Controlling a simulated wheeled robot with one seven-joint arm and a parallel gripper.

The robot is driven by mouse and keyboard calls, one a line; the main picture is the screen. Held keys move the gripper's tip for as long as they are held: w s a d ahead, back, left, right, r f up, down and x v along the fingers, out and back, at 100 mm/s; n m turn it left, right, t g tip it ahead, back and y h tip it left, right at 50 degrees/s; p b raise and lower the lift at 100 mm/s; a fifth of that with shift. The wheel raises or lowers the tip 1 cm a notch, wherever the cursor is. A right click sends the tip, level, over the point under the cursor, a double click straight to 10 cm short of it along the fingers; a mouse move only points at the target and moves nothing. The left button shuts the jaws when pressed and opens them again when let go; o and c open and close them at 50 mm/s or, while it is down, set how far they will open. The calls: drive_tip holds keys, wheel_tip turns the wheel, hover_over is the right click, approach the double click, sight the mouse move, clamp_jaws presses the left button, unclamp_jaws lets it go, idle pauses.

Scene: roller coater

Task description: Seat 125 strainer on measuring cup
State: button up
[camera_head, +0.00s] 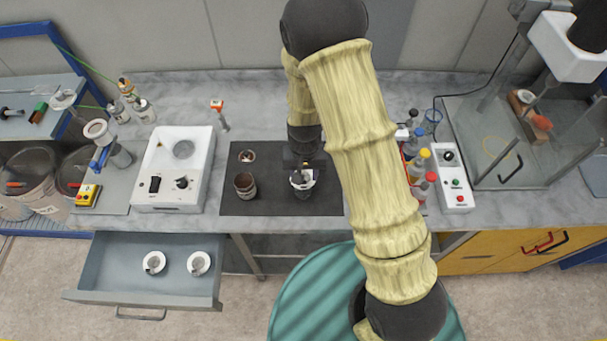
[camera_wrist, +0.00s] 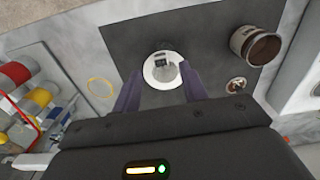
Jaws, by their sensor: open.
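A white-rimmed strainer (camera_wrist: 162,70) with a grey mesh centre shows between my fingers in the wrist view. In the head view the white strainer (camera_head: 302,180) appears at the top of a dark cup (camera_head: 302,193), which looks like the measuring cup, on the black mat. The rim looks roughly level, but I cannot tell whether it is fully seated. My gripper (camera_wrist: 161,72) is open, with one finger on each side of the strainer; contact is not clear. Two similar white strainers, left (camera_head: 154,262) and right (camera_head: 198,263), lie in the open drawer. No 125 marking is readable.
A brown-stained can (camera_head: 245,185) and a small round item (camera_head: 247,156) are left on the black mat (camera_head: 265,207). A white device (camera_head: 172,160) stands further left. Several coloured-cap bottles (camera_head: 420,165) crowd the right. The drawer (camera_head: 105,285) juts out in front.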

drive_tip(key=shift+r+p, duration=0.45)
drive_tip(key=shift+r, duration=0.7)
drive_tip(key=shift+d+r+b, duration=0.3)
drive_tip(key=shift+d+b, duration=0.1)
drive_tip(key=shift+b, duration=0.15)
drive_tip(key=s+d+r+t+b, duration=0.2)
drive_tip(key=s+d+r+b, duration=0.5)
drive_tip(key=d, duration=0.5)
drive_tip(key=s+b, duration=0.2)
drive_tip(key=shift+d+b, duration=0.15)
drive_tip(key=shift+b, duration=0.15)
drive_tip(key=shift+r, duration=0.1)
drive_tip(key=shift+c, duration=0.7)
